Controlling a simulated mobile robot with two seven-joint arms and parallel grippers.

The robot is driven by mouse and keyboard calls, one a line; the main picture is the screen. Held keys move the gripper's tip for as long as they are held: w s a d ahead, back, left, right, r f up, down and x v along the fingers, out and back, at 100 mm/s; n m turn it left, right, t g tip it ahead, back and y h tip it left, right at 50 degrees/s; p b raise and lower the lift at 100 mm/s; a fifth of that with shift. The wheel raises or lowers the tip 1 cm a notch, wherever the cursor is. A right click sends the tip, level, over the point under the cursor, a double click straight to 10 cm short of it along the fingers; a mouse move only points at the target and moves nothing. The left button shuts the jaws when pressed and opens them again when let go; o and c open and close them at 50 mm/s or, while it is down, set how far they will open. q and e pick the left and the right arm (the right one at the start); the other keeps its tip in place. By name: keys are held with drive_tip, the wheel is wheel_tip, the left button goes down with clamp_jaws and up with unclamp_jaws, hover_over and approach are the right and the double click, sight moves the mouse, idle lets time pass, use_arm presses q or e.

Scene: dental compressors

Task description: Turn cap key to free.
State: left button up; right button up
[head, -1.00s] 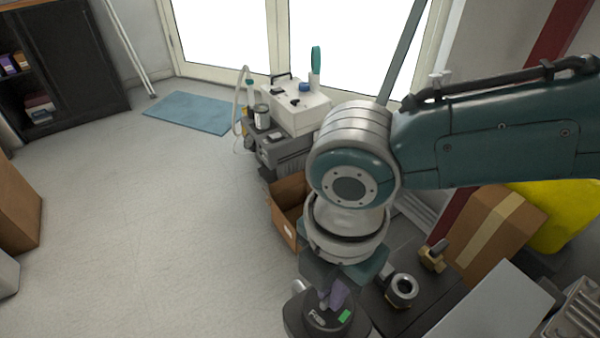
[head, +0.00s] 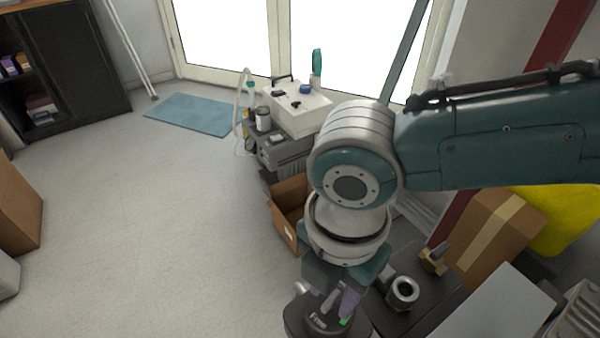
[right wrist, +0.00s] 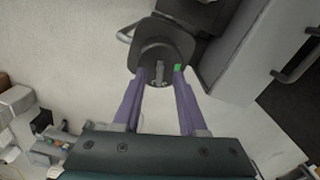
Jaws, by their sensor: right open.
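A dark round cap (head: 303,322) stands at the bottom of the head view, with small pale lettering and a green mark (head: 344,322) on its top. In the right wrist view the cap (right wrist: 160,42) lies ahead of the fingertips, with the green mark (right wrist: 178,67) by the right-hand finger. A small grey key (right wrist: 159,73) stands up from the cap between the fingers. My right gripper (right wrist: 160,75) is open, its purple fingers on either side of the key with gaps visible. In the head view my right gripper (head: 331,299) hangs over the cap. My left gripper is not in view.
Right of the cap, a dark surface holds a metal ring fitting (head: 403,292) and a brass fitting (head: 433,260). An open cardboard box (head: 284,225) stands behind. A taped carton (head: 497,235) is at the right.

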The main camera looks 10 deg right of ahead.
sight(331, 298)
wheel_tip(331, 298, up, 10)
drive_tip(key=p, duration=0.2)
drive_tip(key=shift+f, duration=0.2)
